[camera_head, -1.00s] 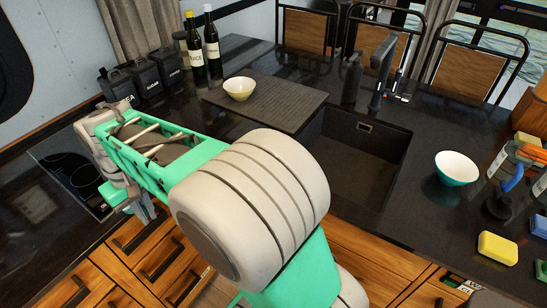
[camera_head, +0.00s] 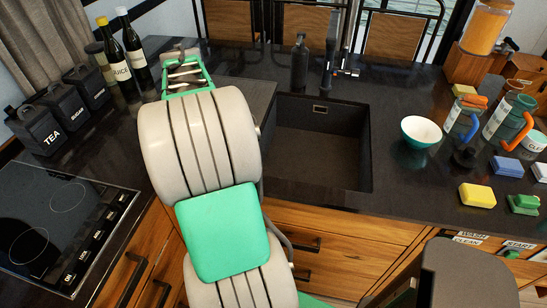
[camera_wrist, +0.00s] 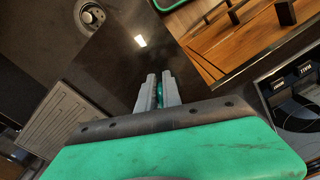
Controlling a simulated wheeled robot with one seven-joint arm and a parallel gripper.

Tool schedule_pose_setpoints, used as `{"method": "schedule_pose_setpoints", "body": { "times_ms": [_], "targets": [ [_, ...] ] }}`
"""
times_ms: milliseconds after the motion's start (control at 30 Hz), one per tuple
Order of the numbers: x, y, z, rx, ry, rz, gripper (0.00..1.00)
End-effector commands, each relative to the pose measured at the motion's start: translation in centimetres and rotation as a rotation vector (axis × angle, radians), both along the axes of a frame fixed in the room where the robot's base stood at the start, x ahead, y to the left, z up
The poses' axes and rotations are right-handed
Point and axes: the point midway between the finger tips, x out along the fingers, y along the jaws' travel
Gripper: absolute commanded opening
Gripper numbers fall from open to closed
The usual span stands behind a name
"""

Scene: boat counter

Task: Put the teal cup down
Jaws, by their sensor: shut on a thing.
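My gripper (camera_wrist: 158,90) shows in the wrist view with its two grey fingers close together. A small teal piece (camera_wrist: 160,95) shows between the fingers, and it fits the teal cup; most of it is hidden. In the head view my arm reaches over the counter toward the back, and its bulk hides my gripper and the cup. I cannot tell how high the cup is above the counter.
A sink (camera_head: 318,145) lies right of my arm. Right of it stand a white-and-teal bowl (camera_head: 420,131), bottles and sponges (camera_head: 477,195). Canisters (camera_head: 37,130), dark bottles (camera_head: 134,55) and a cooktop (camera_head: 60,215) are at left. Dark counter between sink and bowl is clear.

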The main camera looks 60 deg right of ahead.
Motion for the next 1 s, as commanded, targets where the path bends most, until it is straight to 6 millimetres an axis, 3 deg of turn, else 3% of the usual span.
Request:
{"method": "schedule_pose_setpoints", "body": {
  "times_ms": [33,100,200,367,400,500,600,700,800,867,1000],
  "targets": [
    [-2.5,-3.3,-0.4,0.0,0.002,-0.043,0.0],
    [-6.1,-7.2,-0.7,-0.002,0.002,-0.081,0.0],
    [-11.7,-11.7,-1.2,-0.004,0.003,-0.13,0.0],
    [-20.7,-16.5,-2.4,-0.006,0.006,-0.198,0.0],
    [-23.3,-17.4,-3.0,-0.005,0.007,-0.216,0.0],
    [-29.7,-19.0,-4.7,-0.004,0.009,-0.258,0.0],
    [-34.7,-19.7,-6.3,-0.006,0.01,-0.29,0.0],
    [-38.0,-19.8,-7.3,-0.007,0.01,-0.307,0.0],
    [-39.6,-19.9,-7.9,-0.007,0.011,-0.315,0.0],
    [-39.5,-20.2,-8.1,-0.008,0.011,-0.314,0.0],
    [-37.0,-22.2,-9.4,-0.005,0.012,-0.31,0.0]
  ]
}}
